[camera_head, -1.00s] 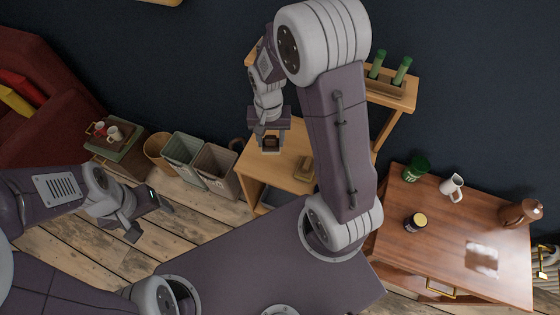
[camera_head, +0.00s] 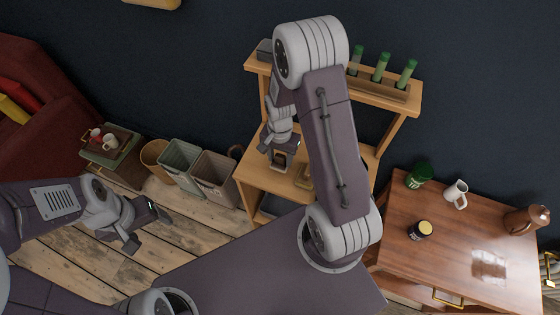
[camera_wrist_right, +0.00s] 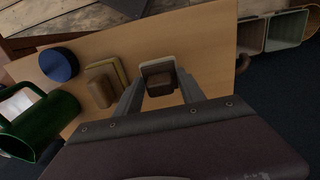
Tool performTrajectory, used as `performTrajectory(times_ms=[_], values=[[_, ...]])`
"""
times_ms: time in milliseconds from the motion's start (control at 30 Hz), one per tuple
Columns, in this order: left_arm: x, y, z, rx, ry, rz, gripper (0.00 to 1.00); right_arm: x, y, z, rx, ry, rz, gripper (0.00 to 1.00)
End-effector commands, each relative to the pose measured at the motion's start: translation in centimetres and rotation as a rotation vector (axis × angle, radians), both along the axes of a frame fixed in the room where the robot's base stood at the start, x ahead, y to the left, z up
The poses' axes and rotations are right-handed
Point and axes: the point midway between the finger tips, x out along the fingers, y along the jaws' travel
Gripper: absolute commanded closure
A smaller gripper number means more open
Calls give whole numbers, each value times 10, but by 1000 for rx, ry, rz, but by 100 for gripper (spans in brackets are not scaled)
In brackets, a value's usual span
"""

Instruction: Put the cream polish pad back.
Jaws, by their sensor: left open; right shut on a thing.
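The cream polish pad (camera_wrist_right: 158,80), a dark brown block with a pale cream edge, sits between the fingers of my right gripper (camera_wrist_right: 160,88) in the right wrist view. In the head view my right gripper (camera_head: 279,160) is shut on it above the wooden stand's lower board (camera_head: 265,180). I cannot tell whether the pad touches the board. Another brown block with a yellowish pad (camera_wrist_right: 100,88) lies on the board beside it, also visible in the head view (camera_head: 304,176). My left gripper (camera_head: 150,225) is open and empty over the floor.
In the right wrist view a dark blue round thing (camera_wrist_right: 59,65) and a green can (camera_wrist_right: 38,122) are near the other block. The upper shelf (camera_head: 400,97) holds green-topped tubes. Bins (camera_head: 214,178) stand left of the stand; a table (camera_head: 450,255) stands right.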

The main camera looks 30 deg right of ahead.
Motion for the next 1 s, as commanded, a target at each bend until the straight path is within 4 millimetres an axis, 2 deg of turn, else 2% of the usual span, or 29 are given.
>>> performTrajectory(times_ms=[33, 133, 500, 533, 600, 867, 1000], values=[[0, 0, -2, 0, 0, 0, 27, -1, 0, -11, 1, 5, 0, 97], [0, 0, -2, 0, 0, 0, 27, -1, 0, -22, 0, 3, 0, 97], [0, 0, -5, 0, 0, 0, 27, 0, 0, -27, 0, 0, 1, 97], [0, 0, -4, 0, 0, 0, 27, 0, 0, -26, 0, -1, 1, 48], [0, 0, -4, 0, 0, 0, 27, 0, 0, -26, 0, -1, 1, 32], [0, 0, -4, 0, 0, 0, 27, 0, 0, -25, 0, 0, 1, 32], [0, 0, -1, 0, 0, 0, 27, 1, 0, -16, 0, -1, 1, 32]])
